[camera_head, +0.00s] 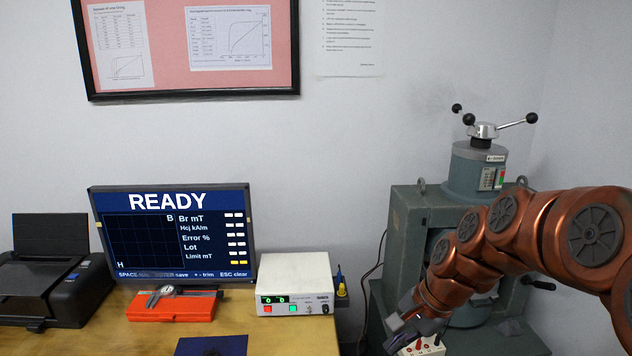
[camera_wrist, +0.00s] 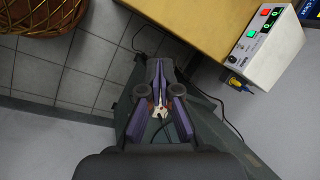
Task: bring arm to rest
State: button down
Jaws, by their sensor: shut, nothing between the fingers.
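My copper-coloured arm reaches in from the right in the head view. My gripper (camera_head: 404,326) points down and left, in front of the green-grey electromagnet machine (camera_head: 402,238). In the wrist view my gripper (camera_wrist: 160,68) has its dark fingers together, with nothing held between the tips. It hangs over the machine's dark green base (camera_wrist: 205,140), beside the wooden bench (camera_wrist: 205,28). My arm hides much of the machine's middle, including its gap.
On the bench are a monitor reading READY (camera_head: 172,234), a white meter box (camera_head: 294,295), a red case with a caliper (camera_head: 172,308), a dark blue mat (camera_head: 212,346) and a black printer (camera_head: 50,285). A wicker basket (camera_wrist: 40,15) stands on the tiled floor (camera_wrist: 85,70). Cables run beside the bench.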

jog(key=s+d+f+n+g+h+p, duration=0.1)
jog(key=s+d+n+g+h, duration=0.2)
jog(key=s+n, duration=0.7)
jog(key=s+h, duration=0.1)
jog(key=s, duration=1.5)
jog(key=shift+s+d+g+p, duration=0.2)
jog(key=shift+s+g+p, duration=0.1)
jog(key=shift+p, duration=0.05)
